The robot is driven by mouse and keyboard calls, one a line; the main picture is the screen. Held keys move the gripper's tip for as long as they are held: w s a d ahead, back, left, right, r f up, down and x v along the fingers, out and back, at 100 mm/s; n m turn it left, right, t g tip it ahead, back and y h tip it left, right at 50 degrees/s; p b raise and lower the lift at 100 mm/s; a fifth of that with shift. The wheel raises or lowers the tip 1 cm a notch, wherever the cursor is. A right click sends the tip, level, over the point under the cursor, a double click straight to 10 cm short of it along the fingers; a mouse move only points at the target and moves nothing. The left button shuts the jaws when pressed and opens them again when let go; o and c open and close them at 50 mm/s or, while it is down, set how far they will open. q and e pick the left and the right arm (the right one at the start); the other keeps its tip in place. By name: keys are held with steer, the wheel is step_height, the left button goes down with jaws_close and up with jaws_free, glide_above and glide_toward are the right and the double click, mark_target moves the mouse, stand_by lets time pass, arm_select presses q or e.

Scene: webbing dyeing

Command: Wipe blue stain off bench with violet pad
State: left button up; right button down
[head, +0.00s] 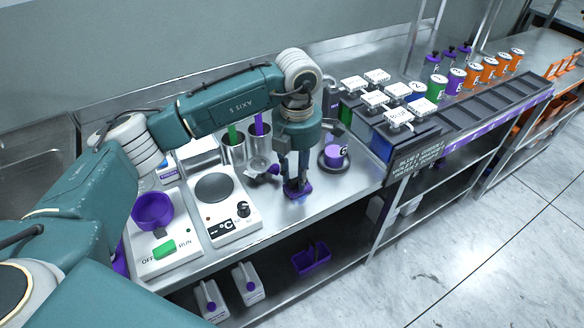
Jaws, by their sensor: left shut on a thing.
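My left gripper (292,186) points down at the bench and is shut on the violet pad (297,191). The pad is low, at or just above the steel bench top (335,203); I cannot tell whether it touches. A faint blue patch, the stain (299,200), shows at the pad's front edge, and the pad hides any part beneath it. My right gripper is not in view.
A hot plate (229,202) and a device with a purple bowl (155,210) stand left of the gripper. A round dark base with a purple weight (335,155) is close on the right. Lidded containers (398,122) stand further right. The bench front is clear.

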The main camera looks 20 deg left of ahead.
arm_select(q)
steer(key=shift+s+d, duration=0.8)
steer(key=shift+d, duration=0.2)
steer(key=shift+s+d, duration=0.8)
steer(key=shift+d, duration=0.2)
step_height(320, 180, up, 6)
steer(key=p, duration=0.3)
steer(key=shift+w+r+p, duration=0.1)
steer(key=shift+p, duration=0.2)
step_height(320, 180, up, 3)
steer(key=shift+f+p, duration=0.1)
steer(key=shift+p, duration=0.4)
steer(key=shift+a, duration=0.1)
